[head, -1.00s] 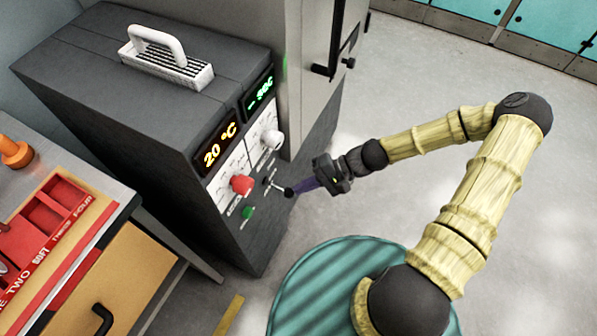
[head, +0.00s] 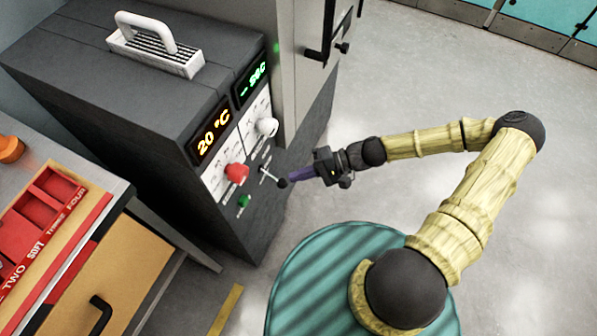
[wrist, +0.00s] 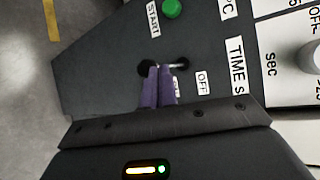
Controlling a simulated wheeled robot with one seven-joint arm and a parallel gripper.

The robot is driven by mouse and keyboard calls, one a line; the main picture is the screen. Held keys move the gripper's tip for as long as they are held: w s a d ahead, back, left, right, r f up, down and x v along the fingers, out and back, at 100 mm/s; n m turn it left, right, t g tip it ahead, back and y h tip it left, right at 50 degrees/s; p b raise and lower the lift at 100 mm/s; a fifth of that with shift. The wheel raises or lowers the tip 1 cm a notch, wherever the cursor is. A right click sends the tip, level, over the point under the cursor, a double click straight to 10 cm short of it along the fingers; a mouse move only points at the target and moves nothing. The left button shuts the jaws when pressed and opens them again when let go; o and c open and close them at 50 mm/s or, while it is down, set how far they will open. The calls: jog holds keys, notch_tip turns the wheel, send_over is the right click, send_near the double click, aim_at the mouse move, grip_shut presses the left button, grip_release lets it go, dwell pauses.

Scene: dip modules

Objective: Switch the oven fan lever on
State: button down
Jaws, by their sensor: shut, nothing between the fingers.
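The oven fan lever (head: 268,174), a thin metal rod with a black ball end, sticks out from the lower front panel of the dark grey oven (head: 125,80). My gripper (head: 290,178) has purple fingers, shut and empty, with their tips at the ball end. In the wrist view the fingertips (wrist: 158,72) overlap the lever's ball (wrist: 146,68), and I cannot tell whether they touch. An "OFF" label (wrist: 203,83) is beside the lever; another label is mostly hidden behind the fingers.
A red knob (head: 237,174), a white knob (head: 267,126) and a green START button (head: 243,201) are close to the lever. A tall grey cabinet (head: 300,65) stands behind. A bench with a red tray (head: 45,210) is at the left. Open floor lies right.

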dwell(0.3)
jog(key=f+p+v, duration=0.1)
jog(key=v, duration=1.3)
jog(key=shift+d+f+p, duration=0.35)
jog(key=shift+f+p, duration=0.05)
jog(key=shift+s+a, duration=0.1)
jog(key=shift+s, duration=0.05)
jog(key=s+d+r+h, duration=0.4)
jog(key=r+h, duration=0.2)
jog(key=h, duration=0.5)
notch_tip(320, 180, up, 34)
jog(key=t+h+p, duration=0.2)
jog(key=t+p, duration=0.3)
jog(key=p, duration=1.6)
jog(key=shift+s+t+h, duration=0.25)
jog(key=shift+t+h, duration=0.05)
jog(key=shift+h, duration=0.1)
